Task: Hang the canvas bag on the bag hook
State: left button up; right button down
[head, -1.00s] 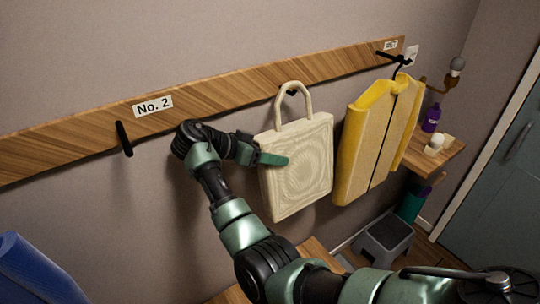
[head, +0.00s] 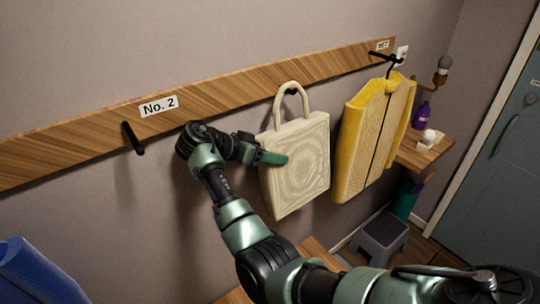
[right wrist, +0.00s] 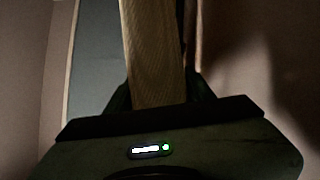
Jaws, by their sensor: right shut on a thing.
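The cream canvas bag (head: 298,165) hangs upright in front of the wall, its single visible handle loop (head: 291,88) level with the wooden rail. A dark bag hook (head: 291,93) shows partly inside the top of that loop. I cannot tell whether the handle rests on it or is just in front of it. My right gripper (head: 272,158) is shut on the left edge of the bag. In the right wrist view the bag (right wrist: 153,50) is a tan strip rising from between the fingers. My left gripper is not in view.
The wooden rail (head: 215,92) carries a free black hook (head: 133,138) by the "No. 2" label. A yellow coat (head: 372,140) hangs close to the right of the bag. A shelf (head: 425,152) with small items and a grey step stool (head: 380,240) are farther right. A blue object (head: 38,275) is lower left.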

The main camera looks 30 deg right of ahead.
jog(key=shift+s+f, duration=0.1)
jog(key=shift+f, duration=0.15)
jog(key=shift+c, duration=2.4)
grip_release()
jog(key=shift+r, duration=0.1)
